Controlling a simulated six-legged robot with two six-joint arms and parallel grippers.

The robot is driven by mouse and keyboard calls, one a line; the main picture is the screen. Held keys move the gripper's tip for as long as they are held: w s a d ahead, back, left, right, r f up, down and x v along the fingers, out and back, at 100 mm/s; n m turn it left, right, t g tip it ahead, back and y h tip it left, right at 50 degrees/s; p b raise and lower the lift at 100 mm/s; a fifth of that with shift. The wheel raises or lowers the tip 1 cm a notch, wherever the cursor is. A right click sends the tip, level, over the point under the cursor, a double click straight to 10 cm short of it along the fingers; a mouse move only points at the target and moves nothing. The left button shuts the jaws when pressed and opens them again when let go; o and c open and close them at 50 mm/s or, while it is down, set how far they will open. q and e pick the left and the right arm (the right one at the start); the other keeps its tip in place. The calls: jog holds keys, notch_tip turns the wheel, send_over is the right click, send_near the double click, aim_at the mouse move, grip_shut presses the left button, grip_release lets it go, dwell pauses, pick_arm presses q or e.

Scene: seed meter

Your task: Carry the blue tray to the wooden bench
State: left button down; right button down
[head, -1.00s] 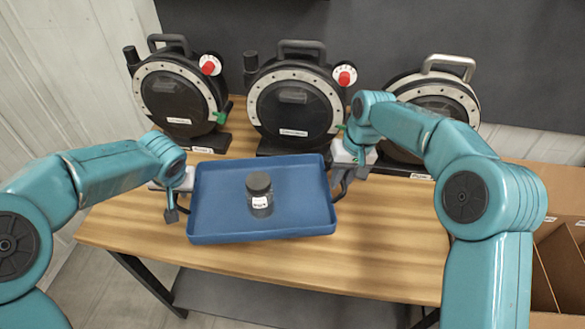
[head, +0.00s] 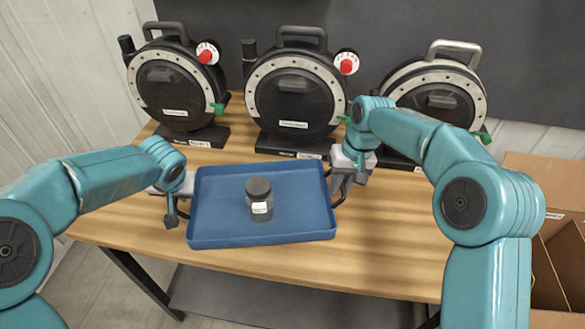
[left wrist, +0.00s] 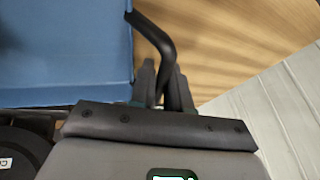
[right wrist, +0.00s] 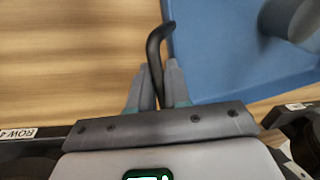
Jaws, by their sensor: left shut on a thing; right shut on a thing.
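The blue tray (head: 215,215) is between my two grippers, over the front part of the wooden bench (head: 385,255). A dark lidded jar (head: 259,200) with a white label stands upright in it. My left gripper (head: 178,208) is at the tray's left side; in the left wrist view its fingers (left wrist: 165,90) are shut on a black bent handle (left wrist: 155,35). My right gripper (head: 347,180) is at the right side; in the right wrist view its fingers (right wrist: 160,88) are shut on the other black handle (right wrist: 155,45). I cannot tell whether the tray touches the bench top.
Three black round seed meters stand along the back of the bench: left (head: 172,85), middle (head: 294,95) and right (head: 438,97). An open cardboard box (head: 555,180) is at the right. Bare bench top lies right of the tray.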

pick_arm(q)
jog(key=c, duration=1.1)
grip_release()
pick_arm(e)
jog(key=c, duration=1.1)
grip_release()
pick_arm(q)
jog(key=shift+s, duration=0.1)
pick_arm(e)
jog(key=shift+s, duration=0.1)
pick_arm(q)
jog(key=shift+d+r, duration=0.1)
jog(key=shift+r, duration=0.3)
pick_arm(e)
jog(key=shift+f, duration=0.1)
jog(key=shift+r, duration=0.2)
pick_arm(q)
jog(key=v, duration=1.1)
jog(key=shift+s, duration=0.25)
pick_arm(e)
notch_tip(320, 180, up, 12)
jog(key=d, duration=0.2)
jog(key=shift+f, duration=0.25)
jog(key=shift+d, duration=0.1)
